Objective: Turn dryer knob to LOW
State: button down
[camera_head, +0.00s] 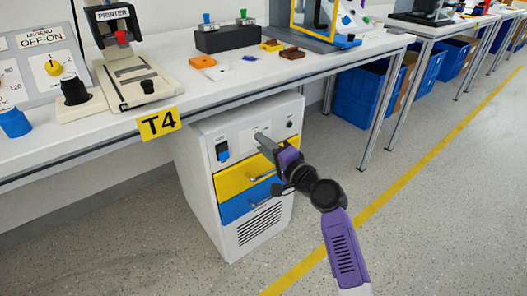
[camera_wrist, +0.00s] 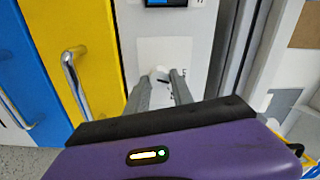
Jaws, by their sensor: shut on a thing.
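The dryer is a white cabinet (camera_head: 195,165) under the workbench, with a control panel above its yellow drawer (camera_head: 235,180) and blue drawer (camera_head: 240,206). My gripper (camera_head: 264,138) is at the panel in the head view and covers the knob there. In the wrist view its two grey fingers (camera_wrist: 160,84) are closed on the sides of a small pale knob (camera_wrist: 160,74) in front of a white plate (camera_wrist: 152,48). The knob's pointer and the plate's markings cannot be read.
The yellow drawer's metal handle (camera_wrist: 74,80) juts out near my gripper. Blue bins (camera_head: 362,98) stand farther right under the bench.

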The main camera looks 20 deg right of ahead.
jog(key=shift+f+n+b, duration=0.1)
jog(key=shift+n+b, duration=0.95)
jog(key=shift+n, duration=0.65)
jog(key=c, duration=1.1)
grip_release()
jog(key=shift+s, duration=0.1)
jog(key=p+v, duration=0.2)
jog(key=v, duration=0.5)
jog(key=shift+s, duration=0.25)
jog(key=shift+d, duration=0.1)
